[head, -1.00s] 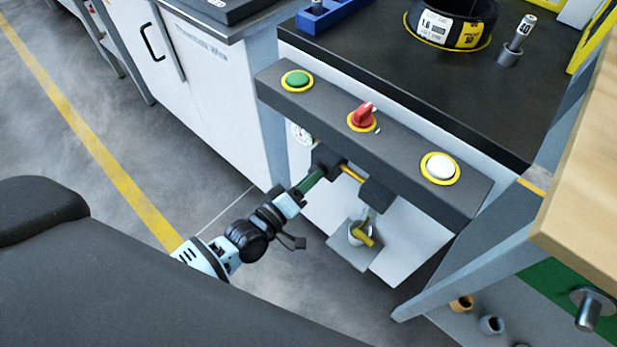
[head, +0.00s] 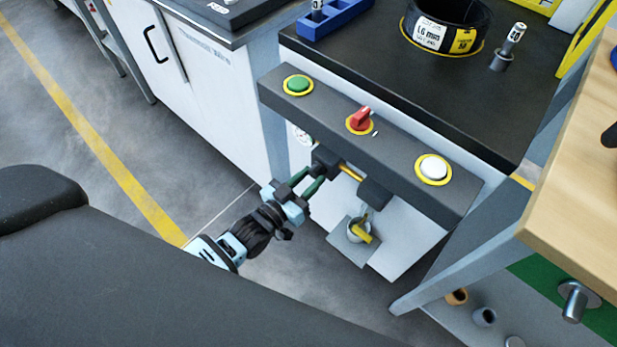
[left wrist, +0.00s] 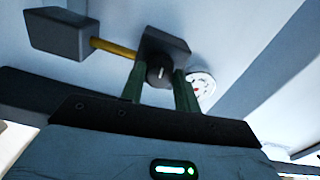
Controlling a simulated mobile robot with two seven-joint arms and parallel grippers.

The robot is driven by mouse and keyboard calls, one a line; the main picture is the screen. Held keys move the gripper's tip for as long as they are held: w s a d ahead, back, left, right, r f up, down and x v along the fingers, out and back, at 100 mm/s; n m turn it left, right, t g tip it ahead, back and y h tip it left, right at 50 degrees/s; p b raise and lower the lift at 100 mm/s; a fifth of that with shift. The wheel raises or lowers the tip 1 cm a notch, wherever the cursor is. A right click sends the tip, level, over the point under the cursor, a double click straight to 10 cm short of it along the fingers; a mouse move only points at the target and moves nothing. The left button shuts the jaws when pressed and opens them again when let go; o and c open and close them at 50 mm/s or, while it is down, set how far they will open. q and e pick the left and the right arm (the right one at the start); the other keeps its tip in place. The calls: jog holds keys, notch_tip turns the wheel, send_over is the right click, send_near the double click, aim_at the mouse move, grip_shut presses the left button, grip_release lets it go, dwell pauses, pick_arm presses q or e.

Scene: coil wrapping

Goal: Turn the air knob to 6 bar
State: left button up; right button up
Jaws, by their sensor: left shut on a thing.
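The black air knob (left wrist: 158,75) sits on the underside of a dark regulator block (head: 326,160) below the button panel. In the left wrist view it lies between the two green fingers of my left gripper (left wrist: 158,86), which is shut on it. In the head view my left gripper (head: 312,182) reaches up to the block from the lower left, and its fingers hide most of the knob. The round white pressure gauge (left wrist: 201,88) is beside the block and partly hidden by a finger; its reading is too small to tell. My right gripper is out of view.
The grey panel (head: 395,146) above carries a green button (head: 298,85), a red switch (head: 360,119) and a white button (head: 433,169). A yellow pipe (head: 350,173) joins the block to another dark block (head: 375,193). A yellow-handled valve (head: 361,233) hangs below.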

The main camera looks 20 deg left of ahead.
pick_arm(q)
jog(key=shift+m, duration=0.8)
jog(key=o, duration=0.9)
jog(key=shift+o, duration=0.2)
jog(key=p+v, duration=0.1)
jog(key=v, duration=0.7)
